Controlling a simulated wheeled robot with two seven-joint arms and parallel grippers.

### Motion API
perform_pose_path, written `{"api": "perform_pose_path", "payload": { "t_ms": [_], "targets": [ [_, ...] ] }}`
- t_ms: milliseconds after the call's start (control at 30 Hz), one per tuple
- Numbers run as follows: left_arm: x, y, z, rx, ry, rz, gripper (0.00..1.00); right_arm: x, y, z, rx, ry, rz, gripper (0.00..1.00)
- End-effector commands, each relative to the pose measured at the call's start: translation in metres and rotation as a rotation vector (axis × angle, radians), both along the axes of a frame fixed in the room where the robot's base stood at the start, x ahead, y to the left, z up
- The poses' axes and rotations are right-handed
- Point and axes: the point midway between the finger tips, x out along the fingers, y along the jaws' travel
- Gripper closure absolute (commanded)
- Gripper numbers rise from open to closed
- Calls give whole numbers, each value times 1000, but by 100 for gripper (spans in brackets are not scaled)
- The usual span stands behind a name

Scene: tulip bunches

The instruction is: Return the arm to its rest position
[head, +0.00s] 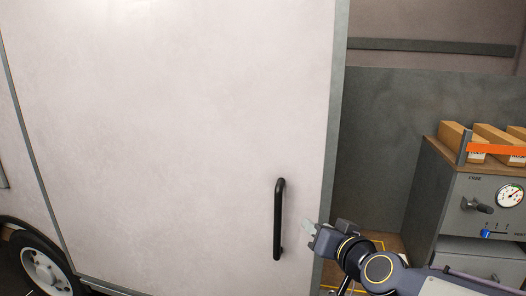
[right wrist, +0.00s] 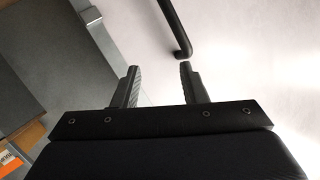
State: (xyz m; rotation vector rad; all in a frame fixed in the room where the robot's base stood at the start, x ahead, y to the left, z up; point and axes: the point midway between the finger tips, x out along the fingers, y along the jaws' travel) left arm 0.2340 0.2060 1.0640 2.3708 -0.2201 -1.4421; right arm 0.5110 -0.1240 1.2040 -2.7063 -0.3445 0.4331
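My right gripper (head: 312,228) is at the lower middle right of the head view, to the right of a black door handle (head: 279,219). In the right wrist view its two fingers (right wrist: 158,85) are apart with nothing between them. The end of the handle (right wrist: 181,40) shows there just beyond the fingertips, apart from them. My right arm (head: 380,268) comes in from the lower right. My left gripper does not show in either view.
The handle is on a large pale van door (head: 170,120). A wheel (head: 45,272) is at lower left. On the right stands a grey cabinet (head: 480,225) with a gauge, a knob and several cardboard boxes (head: 457,137) on top behind an orange bar (head: 496,149).

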Motion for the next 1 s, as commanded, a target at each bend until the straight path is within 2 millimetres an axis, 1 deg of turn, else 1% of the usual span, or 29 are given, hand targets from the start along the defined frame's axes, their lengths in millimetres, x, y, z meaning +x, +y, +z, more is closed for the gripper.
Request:
{"api": "perform_pose_path", "payload": {
  "t_ms": [33, 67, 100, 133, 167, 200, 267, 300, 400, 433, 500, 600, 700, 1000],
  "targets": [
    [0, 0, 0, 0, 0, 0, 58, -30, -17, -5, 9, 53, 39, 61],
    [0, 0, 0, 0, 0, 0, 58, -48, -23, -12, 9, 95, 65, 61],
    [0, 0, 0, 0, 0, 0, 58, -73, -31, -23, 5, 157, 95, 61],
    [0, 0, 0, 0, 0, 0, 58, -92, -37, -32, 1, 206, 112, 61],
    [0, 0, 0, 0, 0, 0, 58, -112, -43, -43, -6, 259, 126, 61],
    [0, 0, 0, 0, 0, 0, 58, -137, -49, -56, -14, 327, 136, 61],
    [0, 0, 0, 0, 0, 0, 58, -172, -58, -77, -29, 426, 141, 61],
    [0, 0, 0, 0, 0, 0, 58, -192, -64, -89, -38, 489, 137, 61],
    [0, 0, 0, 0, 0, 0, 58, -235, -74, -115, -56, 618, 115, 61],
    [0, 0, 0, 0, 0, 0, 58, -245, -76, -121, -62, 650, 109, 61],
    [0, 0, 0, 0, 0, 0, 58, -262, -80, -132, -69, 706, 94, 61],
    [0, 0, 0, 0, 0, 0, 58, -275, -83, -140, -74, 749, 83, 61],
    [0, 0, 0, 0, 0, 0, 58, -277, -83, -142, -76, 760, 81, 61],
    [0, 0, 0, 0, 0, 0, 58, -276, -83, -141, -75, 757, 84, 61]
  ]
}}
